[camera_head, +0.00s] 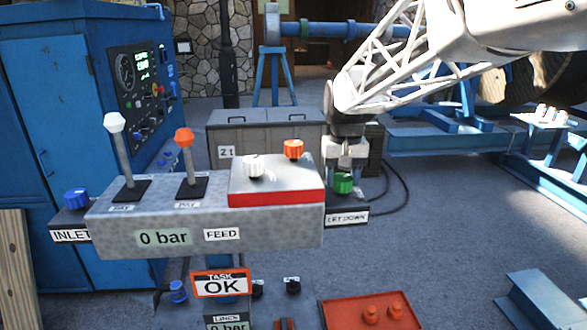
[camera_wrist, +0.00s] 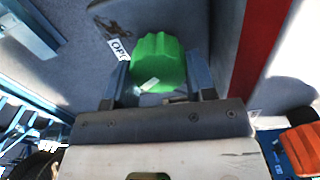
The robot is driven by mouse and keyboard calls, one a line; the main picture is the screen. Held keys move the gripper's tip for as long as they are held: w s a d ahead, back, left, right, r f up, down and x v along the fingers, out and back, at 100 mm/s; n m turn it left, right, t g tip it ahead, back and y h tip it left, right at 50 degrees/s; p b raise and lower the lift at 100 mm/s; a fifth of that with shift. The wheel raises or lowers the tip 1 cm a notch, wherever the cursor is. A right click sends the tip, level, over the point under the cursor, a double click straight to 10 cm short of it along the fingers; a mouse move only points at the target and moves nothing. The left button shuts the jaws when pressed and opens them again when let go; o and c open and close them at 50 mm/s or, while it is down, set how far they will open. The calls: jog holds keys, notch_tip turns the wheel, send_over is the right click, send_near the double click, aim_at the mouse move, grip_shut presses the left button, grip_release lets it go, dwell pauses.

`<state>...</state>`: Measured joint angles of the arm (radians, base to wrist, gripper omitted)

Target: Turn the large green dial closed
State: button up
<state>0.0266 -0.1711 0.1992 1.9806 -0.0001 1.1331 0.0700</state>
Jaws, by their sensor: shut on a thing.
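The large green dial (camera_head: 343,184) sits on a dark bracket labelled LET DOWN (camera_head: 347,218), at the right end of the grey control console. My gripper (camera_head: 344,172) comes down on it from above. In the wrist view the green dial (camera_wrist: 157,62) lies between the two fingers of my gripper (camera_wrist: 160,85), one on each side, and the gripper is shut on it. A white mark shows on the dial. Part of an OP… label (camera_wrist: 119,48) shows beside it; the rest is hidden.
The console (camera_head: 200,232) carries a white-topped lever (camera_head: 120,150), an orange-topped lever (camera_head: 187,155), a white knob (camera_head: 252,166) and an orange knob (camera_head: 293,149). A blue knob (camera_head: 76,198) is at its left end. A TASK OK sign (camera_head: 221,283) stands below.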

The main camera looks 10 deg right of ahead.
aim_at(341, 177)
jog(key=n, duration=0.6)
jog(key=shift+a+n, duration=0.2)
jog(key=shift+n, duration=0.1)
jog(key=n, duration=0.5)
jog(key=shift+s+a, duration=0.1)
jog(key=shift+s, duration=0.05)
jog(key=shift+n, duration=0.3)
jog(key=o, duration=0.9)
jog(key=shift+r, duration=0.15)
jog(key=shift+r, duration=3.75)
jog(key=shift+s, duration=0.1)
